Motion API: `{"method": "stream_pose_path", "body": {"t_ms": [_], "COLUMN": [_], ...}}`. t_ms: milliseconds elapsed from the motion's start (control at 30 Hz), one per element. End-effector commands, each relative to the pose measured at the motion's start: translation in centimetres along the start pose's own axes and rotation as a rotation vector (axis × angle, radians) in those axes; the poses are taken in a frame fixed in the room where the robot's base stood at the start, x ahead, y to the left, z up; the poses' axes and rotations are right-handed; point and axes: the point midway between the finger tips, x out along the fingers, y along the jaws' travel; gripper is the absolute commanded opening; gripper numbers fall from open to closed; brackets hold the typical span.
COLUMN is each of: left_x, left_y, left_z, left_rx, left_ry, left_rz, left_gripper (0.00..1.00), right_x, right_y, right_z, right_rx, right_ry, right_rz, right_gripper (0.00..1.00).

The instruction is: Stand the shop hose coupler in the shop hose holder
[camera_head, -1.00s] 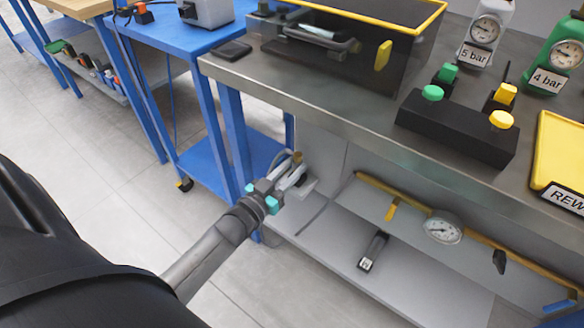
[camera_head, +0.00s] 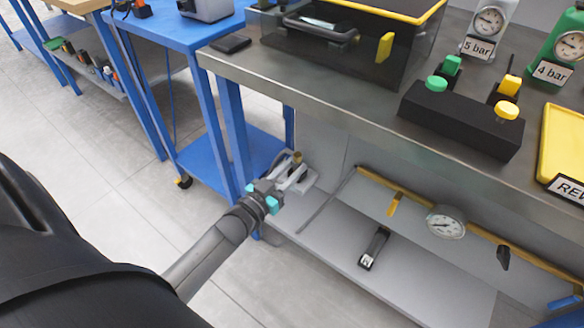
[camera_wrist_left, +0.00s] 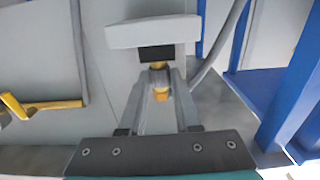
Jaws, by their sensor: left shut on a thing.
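The hose coupler, a small piece with brass ends and a grey collar, is between the fingers of my left gripper (camera_head: 291,174) at the shelf's left end. It shows in the left wrist view (camera_wrist_left: 159,76), where the fingers are shut on it. Beyond it is a pale grey block (camera_wrist_left: 152,31) with a black part at its near face, likely the hose holder. The coupler lines up with the black part; I cannot tell whether it is seated in it. The block shows beside the fingertips in the head view (camera_head: 307,183). My right gripper is not in view.
A brass-coloured pipe with a gauge (camera_head: 445,222) and a yellow lever (camera_head: 396,203) runs above the lower shelf. A dark labelled tool (camera_head: 374,248) lies on that shelf. The steel bench top (camera_head: 330,103) overhangs it. A blue cart (camera_head: 258,152) stands close behind my gripper.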

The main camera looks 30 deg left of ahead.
Motion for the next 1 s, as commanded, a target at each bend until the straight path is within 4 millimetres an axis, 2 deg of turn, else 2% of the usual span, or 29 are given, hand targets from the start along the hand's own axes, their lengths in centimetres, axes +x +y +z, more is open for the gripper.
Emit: {"method": "stream_pose_path", "body": {"t_ms": [233, 267, 567, 867, 1000], "left_x": [0.0, 0.0, 0.0, 0.0, 0.0], "left_y": [0.0, 0.0, 0.0, 0.0, 0.0], "left_z": [0.1, 0.1, 0.1, 0.2, 0.2], "left_rx": [0.000, 0.000, 0.000, 0.000, 0.000], "left_ry": [0.003, 0.003, 0.002, -0.001, 0.000], "left_rz": [0.001, 0.001, 0.000, 0.000, 0.000], "left_gripper": [0.00, 0.32, 0.66, 0.66, 0.66], "right_x": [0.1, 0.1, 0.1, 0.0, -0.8], "right_y": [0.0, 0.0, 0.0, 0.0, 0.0], "right_z": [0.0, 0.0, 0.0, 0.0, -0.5], "right_rx": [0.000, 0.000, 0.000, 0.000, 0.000], "right_ry": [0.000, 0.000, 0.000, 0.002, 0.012], "right_rz": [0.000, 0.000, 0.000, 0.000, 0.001], "right_gripper": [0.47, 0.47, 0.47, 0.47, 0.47]}}
